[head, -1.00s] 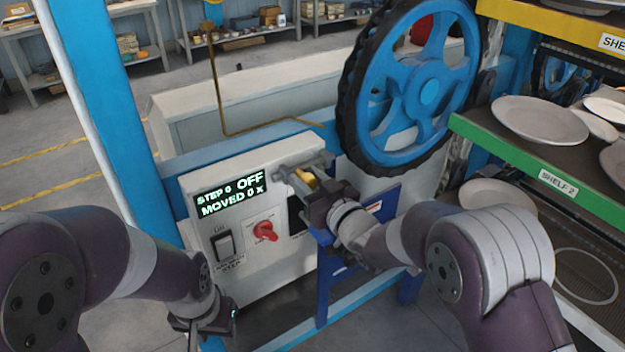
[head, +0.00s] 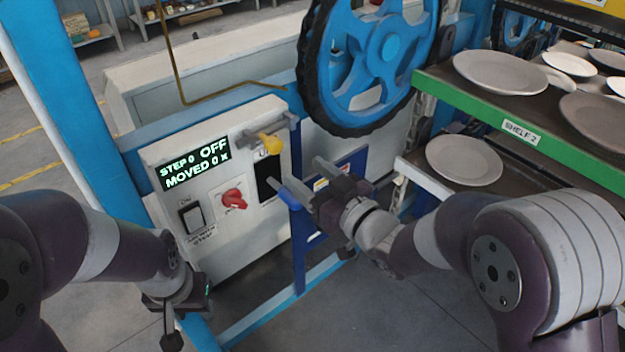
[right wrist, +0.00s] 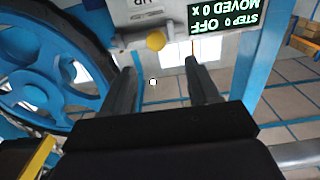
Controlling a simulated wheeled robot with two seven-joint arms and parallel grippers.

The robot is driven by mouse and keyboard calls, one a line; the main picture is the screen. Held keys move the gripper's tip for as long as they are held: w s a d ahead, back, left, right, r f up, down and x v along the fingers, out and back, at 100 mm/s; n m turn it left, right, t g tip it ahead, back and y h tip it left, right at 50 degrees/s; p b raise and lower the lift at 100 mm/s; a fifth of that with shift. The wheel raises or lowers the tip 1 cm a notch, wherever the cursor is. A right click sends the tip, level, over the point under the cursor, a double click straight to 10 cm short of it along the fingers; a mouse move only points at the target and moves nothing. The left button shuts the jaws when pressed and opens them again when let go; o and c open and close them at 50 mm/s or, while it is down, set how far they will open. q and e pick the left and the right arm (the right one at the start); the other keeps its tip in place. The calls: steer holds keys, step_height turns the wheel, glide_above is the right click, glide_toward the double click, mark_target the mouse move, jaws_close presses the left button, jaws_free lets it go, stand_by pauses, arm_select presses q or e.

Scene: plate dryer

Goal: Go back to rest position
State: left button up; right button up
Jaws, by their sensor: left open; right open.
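My right gripper (head: 303,180) is open and empty in front of the white control box (head: 240,233), apart from the yellow-knobbed lever (head: 270,143). In the right wrist view my right gripper (right wrist: 165,88) shows two spread fingers with nothing between them, and the yellow knob (right wrist: 155,41) is beyond them. My left gripper (head: 180,318) is at the lower left, pointing down, with nothing seen in it; its fingertips are partly hard to make out.
The box has a display (head: 195,163) reading STEP 0 OFF, MOVED 0 x, a red knob (head: 233,198) and a switch (head: 192,216). A blue wheel (head: 385,50) stands behind. Shelves with plates (head: 464,160) are at the right.

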steer(key=shift+s+d, duration=0.25)
steer(key=shift+s, duration=0.1)
steer(key=s+d+f+m+g+h+p, duration=0.1)
steer(key=s+d+f+m+g+h, duration=0.2)
steer(key=d+f+g+h, duration=0.5)
steer(key=s+d+f+m+g+h+p, duration=0.1)
steer(key=s+d+m+g+h+p, duration=0.1)
steer(key=s, duration=1)
steer(key=d+m+g+p, duration=0.1)
steer(key=d+m+g, duration=0.1)
steer(key=d+g, duration=0.1)
steer(key=shift+s+d+f+h+p, duration=0.3)
steer(key=shift+d+f+p, duration=0.1)
steer(key=shift+d, duration=0.3)
